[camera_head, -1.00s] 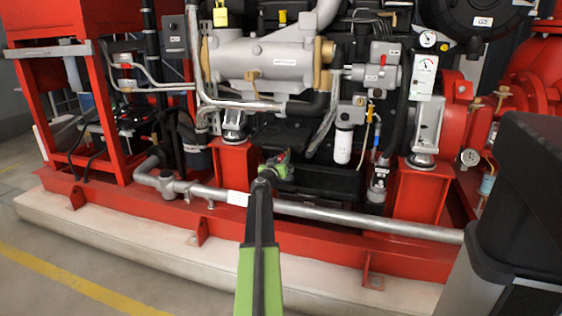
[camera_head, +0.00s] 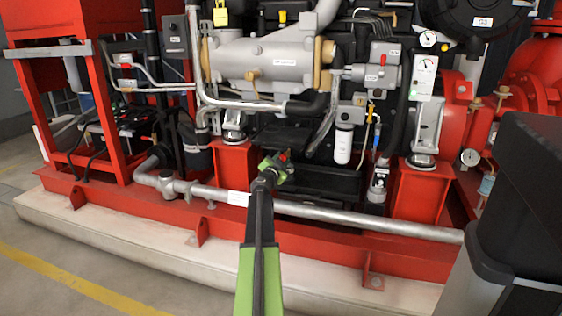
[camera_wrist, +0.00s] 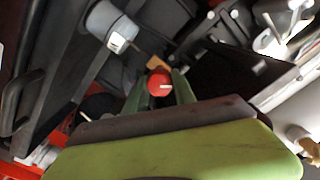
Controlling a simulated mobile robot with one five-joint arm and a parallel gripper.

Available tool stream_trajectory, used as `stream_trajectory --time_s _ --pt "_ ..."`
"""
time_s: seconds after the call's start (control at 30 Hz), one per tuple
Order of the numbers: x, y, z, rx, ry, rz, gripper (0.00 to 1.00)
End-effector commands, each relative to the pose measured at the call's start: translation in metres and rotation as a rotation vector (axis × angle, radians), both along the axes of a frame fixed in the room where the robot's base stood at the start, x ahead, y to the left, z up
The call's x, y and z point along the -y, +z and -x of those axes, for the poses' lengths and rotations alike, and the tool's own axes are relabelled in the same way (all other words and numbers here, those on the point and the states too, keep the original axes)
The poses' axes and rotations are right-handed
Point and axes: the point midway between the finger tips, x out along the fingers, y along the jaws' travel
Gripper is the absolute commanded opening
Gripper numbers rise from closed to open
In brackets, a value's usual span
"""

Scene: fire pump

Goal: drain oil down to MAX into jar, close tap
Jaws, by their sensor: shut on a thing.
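My gripper (camera_head: 280,162) reaches into the lower middle of the red-framed engine. In the wrist view its two green fingers (camera_wrist: 160,90) are shut on a small round red knob (camera_wrist: 160,80) with a pale mark on its face. The red knob also shows in the head view (camera_head: 283,156) at the fingertips. It appears to be the tap, but its turn position cannot be told. I cannot make out a jar, flowing oil or a MAX mark in either view.
A white filter cylinder (camera_head: 343,147) hangs to the right of my gripper. A grey cylinder with a white label (camera_wrist: 112,28) is at the upper left in the wrist view.

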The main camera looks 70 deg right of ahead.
Motion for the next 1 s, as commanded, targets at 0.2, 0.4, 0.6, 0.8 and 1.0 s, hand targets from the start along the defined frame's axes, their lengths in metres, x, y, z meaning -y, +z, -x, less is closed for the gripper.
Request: stream_trajectory --time_s 0.2,0.4,0.6,0.8,1.0 --pt "0.0013 0.0004 0.0006 0.201 -0.001 -0.010 0.00" --pt "0.0013 0.0003 0.0007 0.377 -0.001 -0.020 0.00" --pt "0.0014 0.0003 0.0007 0.523 -0.001 -0.028 0.00" --pt "0.0013 0.0002 0.0008 0.623 -0.001 -0.034 0.00" --pt "0.0013 0.0001 0.0008 0.677 -0.001 -0.037 0.00"
